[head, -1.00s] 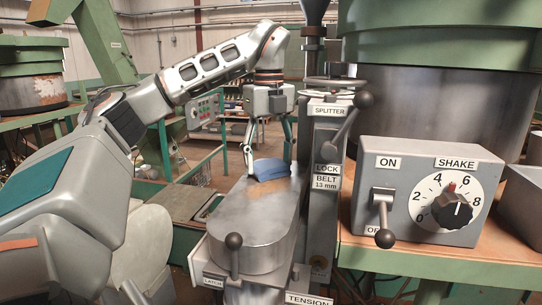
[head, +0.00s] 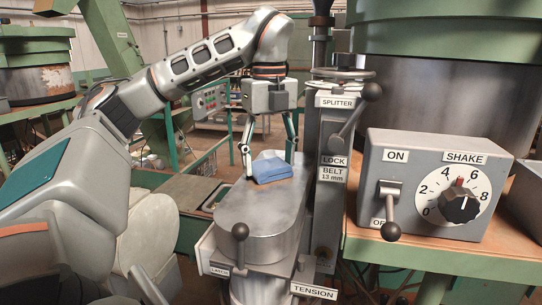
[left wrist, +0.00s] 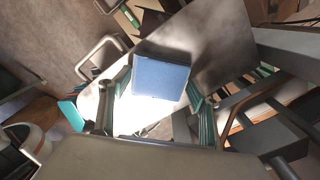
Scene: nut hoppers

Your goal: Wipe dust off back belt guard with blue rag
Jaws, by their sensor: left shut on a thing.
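A folded blue rag (head: 272,168) lies on the far end of the grey metal belt guard (head: 262,215), which has a rounded near end. My left gripper (head: 268,158) points down over the guard, shut on the rag with a finger on either side. In the left wrist view the rag (left wrist: 160,76) sits between the fingers, over the bright guard top (left wrist: 215,35). The visible guard top looks mostly bare grey; I cannot tell whether dust lies under the rag. My right gripper is in neither current view.
A ball-ended latch lever (head: 240,232) stands at the guard's near end. The splitter post (head: 335,130) with its lever rises close on the right. Further right are the shake control box (head: 430,185) and a large green-rimmed hopper (head: 455,70).

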